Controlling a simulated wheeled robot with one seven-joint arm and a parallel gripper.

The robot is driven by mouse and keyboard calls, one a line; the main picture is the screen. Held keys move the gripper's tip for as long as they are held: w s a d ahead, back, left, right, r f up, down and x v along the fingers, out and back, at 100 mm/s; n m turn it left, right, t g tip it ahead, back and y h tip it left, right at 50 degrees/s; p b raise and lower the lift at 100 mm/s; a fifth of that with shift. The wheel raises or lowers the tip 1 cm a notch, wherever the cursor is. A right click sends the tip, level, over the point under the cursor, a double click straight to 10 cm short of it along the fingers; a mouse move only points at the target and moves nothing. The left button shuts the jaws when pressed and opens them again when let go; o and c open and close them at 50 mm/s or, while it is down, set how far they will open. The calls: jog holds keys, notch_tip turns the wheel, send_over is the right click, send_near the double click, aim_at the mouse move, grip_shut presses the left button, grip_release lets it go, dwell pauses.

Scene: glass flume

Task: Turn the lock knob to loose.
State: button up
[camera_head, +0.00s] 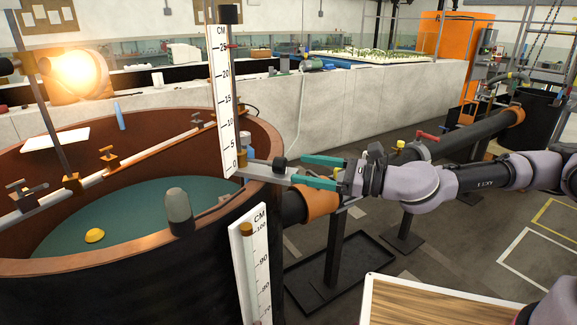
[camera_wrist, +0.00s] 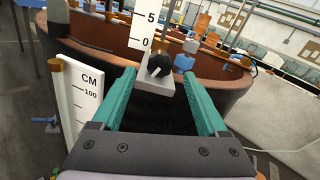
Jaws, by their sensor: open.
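The lock knob (camera_head: 279,162) is a small black knob on a pale grey bracket (camera_head: 262,173) at the foot of the upright centimetre scale (camera_head: 221,98), by the tank rim. In the wrist view the knob (camera_wrist: 159,66) appears between and slightly beyond my fingertips, with a pale mark on its face. The bracket (camera_wrist: 153,86) also shows there. My gripper (camera_head: 288,171) is open, its two green fingers pointing at the knob from the right. In the wrist view my gripper (camera_wrist: 159,74) is empty. I cannot tell whether a finger touches the knob.
The large round tank (camera_head: 150,285) with a brown rim fills the left. A second scale (camera_head: 250,265) stands against its outside. A black pipe with an orange collar (camera_head: 318,203) passes below my gripper. A wood-topped tray or table (camera_head: 430,308) is at the lower right.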

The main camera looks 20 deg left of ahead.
jog(key=shift+d, duration=1.9)
